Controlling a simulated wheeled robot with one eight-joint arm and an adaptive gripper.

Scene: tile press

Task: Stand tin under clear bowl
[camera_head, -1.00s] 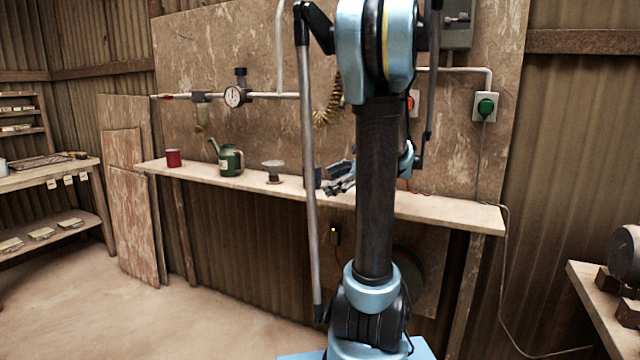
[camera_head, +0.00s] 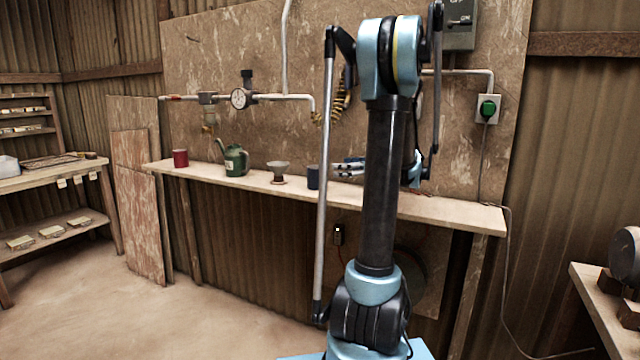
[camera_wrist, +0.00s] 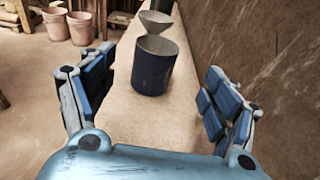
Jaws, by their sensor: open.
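A dark blue tin (camera_head: 313,178) stands upright on the narrow wall shelf; it also shows in the wrist view (camera_wrist: 152,72), with its open top facing up. My gripper (camera_head: 348,170) is open and empty, just right of this tin in the head view. In the wrist view its fingers (camera_wrist: 158,95) are spread wide, with the tin ahead between them, apart from both. A small yellowish clear bowl (camera_head: 209,127) hangs under the wall pipe, above the shelf. The shelf directly below it holds nothing that I can make out.
A funnel-shaped cup on a foot (camera_head: 278,170) stands just beyond the tin, then a green spouted can (camera_head: 235,161) and a red tin (camera_head: 181,158). The wall panel (camera_wrist: 250,50) runs close along my gripper's right side. The shelf (camera_head: 455,212) is bare at its right end.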

